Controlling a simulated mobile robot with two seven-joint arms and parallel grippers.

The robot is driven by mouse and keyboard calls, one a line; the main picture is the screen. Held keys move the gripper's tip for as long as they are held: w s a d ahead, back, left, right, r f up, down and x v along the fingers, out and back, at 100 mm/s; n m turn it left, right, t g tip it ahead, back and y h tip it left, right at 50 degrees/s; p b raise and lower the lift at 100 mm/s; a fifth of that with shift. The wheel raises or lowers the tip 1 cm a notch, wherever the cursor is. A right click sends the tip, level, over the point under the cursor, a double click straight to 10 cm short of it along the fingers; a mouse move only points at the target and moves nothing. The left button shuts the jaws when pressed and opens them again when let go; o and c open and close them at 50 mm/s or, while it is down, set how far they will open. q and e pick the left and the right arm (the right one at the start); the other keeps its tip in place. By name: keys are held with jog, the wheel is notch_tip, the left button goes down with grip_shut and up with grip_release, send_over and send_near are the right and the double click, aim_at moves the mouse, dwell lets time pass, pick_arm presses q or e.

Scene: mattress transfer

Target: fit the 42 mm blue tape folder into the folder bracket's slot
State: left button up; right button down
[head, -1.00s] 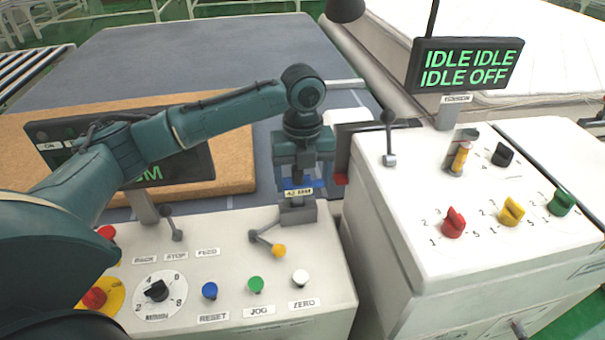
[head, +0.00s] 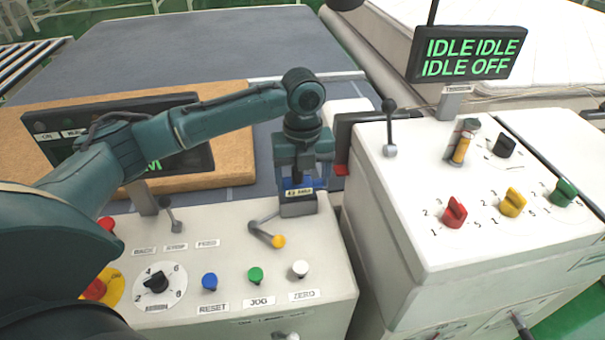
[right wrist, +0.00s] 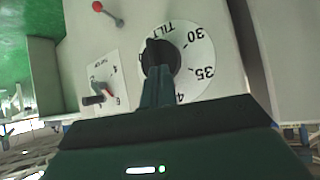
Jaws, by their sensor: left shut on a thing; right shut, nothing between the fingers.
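My left gripper (head: 303,176) is shut on the blue tape folder (head: 319,183) and points down at the left console. The folder shows as a bit of blue with a pale label between and below the fingers. The grey folder bracket (head: 298,209) stands directly beneath it on the console's back edge. The folder's lower edge meets or overlaps the bracket's top in the picture; how deep it sits in the slot is hidden. My right gripper (right wrist: 158,92) is shut and empty in the right wrist view, its fingertips in front of the black TILT dial (right wrist: 160,62).
A lever with a yellow knob (head: 278,241) stands just in front of the bracket. Several buttons and a black dial (head: 157,284) lie on the console. A second console (head: 400,210) stands to the right across a narrow gap. A dark display (head: 120,135) lies behind my left arm.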

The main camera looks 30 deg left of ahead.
pick_arm(q)
jog(key=shift+f, duration=0.85)
jog(key=o, duration=1.3)
jog(key=shift+c, duration=0.2)
notch_tip(320, 180, up, 13)
jog(key=b, duration=0.1)
jog(key=shift+r, duration=0.15)
jog(key=shift+s, duration=0.1)
